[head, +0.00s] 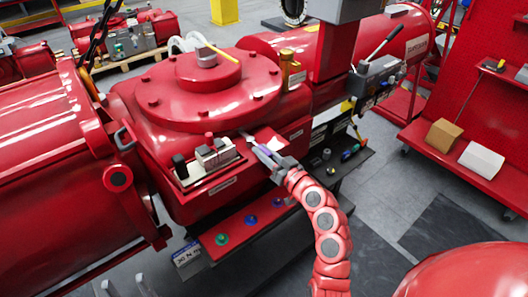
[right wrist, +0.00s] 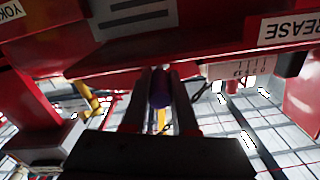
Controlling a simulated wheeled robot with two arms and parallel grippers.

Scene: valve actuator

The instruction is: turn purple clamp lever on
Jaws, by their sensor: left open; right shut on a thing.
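The purple clamp lever (right wrist: 161,88) sits between the two fingers of my right gripper (right wrist: 158,95) in the right wrist view, below a red housing. In the head view my right gripper (head: 262,151) is shut on this lever (head: 265,150) at the front of the big red actuator (head: 190,190); the fingers hide most of the lever. My left gripper (head: 125,288) shows only its two grey fingertips at the bottom left edge, apart and empty.
A small block with switches (head: 212,155) sits left of the right gripper. Green, blue and purple knobs (head: 250,220) line a red ledge below. A grey box with a hand lever (head: 375,75) is at the upper right. A red cart (head: 470,150) carries a cardboard box (head: 443,134).

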